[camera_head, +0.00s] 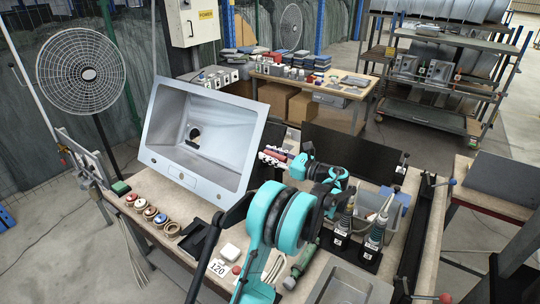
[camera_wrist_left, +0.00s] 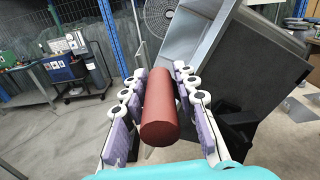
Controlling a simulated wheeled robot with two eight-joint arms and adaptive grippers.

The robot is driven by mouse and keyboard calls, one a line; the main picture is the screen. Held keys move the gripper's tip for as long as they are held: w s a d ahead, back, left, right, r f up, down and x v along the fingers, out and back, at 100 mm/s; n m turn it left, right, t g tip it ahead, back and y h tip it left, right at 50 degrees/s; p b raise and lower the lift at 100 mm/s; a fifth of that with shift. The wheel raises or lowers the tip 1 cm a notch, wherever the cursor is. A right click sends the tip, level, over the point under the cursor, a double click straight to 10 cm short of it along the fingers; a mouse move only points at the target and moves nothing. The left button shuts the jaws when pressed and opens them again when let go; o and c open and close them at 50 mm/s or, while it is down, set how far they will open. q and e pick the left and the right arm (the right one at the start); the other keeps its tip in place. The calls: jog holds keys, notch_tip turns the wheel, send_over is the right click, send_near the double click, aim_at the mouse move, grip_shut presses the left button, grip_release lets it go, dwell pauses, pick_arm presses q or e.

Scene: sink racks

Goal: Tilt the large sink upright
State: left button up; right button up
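The large sink (camera_head: 166,150) is a grey metal basin on the workbench in the head view. It stands steeply tilted, its opening facing me, its lower rim near the bench top. In the left wrist view its grey rim and side (camera_wrist_left: 185,45) are at upper right, beside a dark panel. My left gripper (camera_head: 272,157) is just right of the sink's right edge. In the wrist view its purple-padded fingers lie on both sides of a red cylinder (camera_wrist_left: 160,120) and look closed on it. I cannot tell whether the gripper touches the sink. My right gripper is not in view.
Several small round containers (camera_head: 150,213) line the bench's front left. A white block (camera_head: 230,251), a "120" card (camera_head: 218,268) and bottles in a black stand (camera_head: 372,236) are nearer me. A fan (camera_head: 80,72) stands behind left; a cluttered table (camera_head: 312,86) is behind.

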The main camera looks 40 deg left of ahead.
pick_arm(q)
grip_shut()
jog(key=s+f+n+b, duration=0.4)
jog(key=s+f+b, duration=0.2)
jog(key=f, duration=0.3)
jog(key=shift+s+d+n, duration=0.2)
jog(key=shift+d+n, duration=0.1)
jog(key=shift+d, duration=0.1)
jog(key=o, duration=0.7)
grip_release()
jog(key=shift+s, duration=0.1)
jog(key=shift+w, duration=0.2)
jog(key=shift+d, duration=0.1)
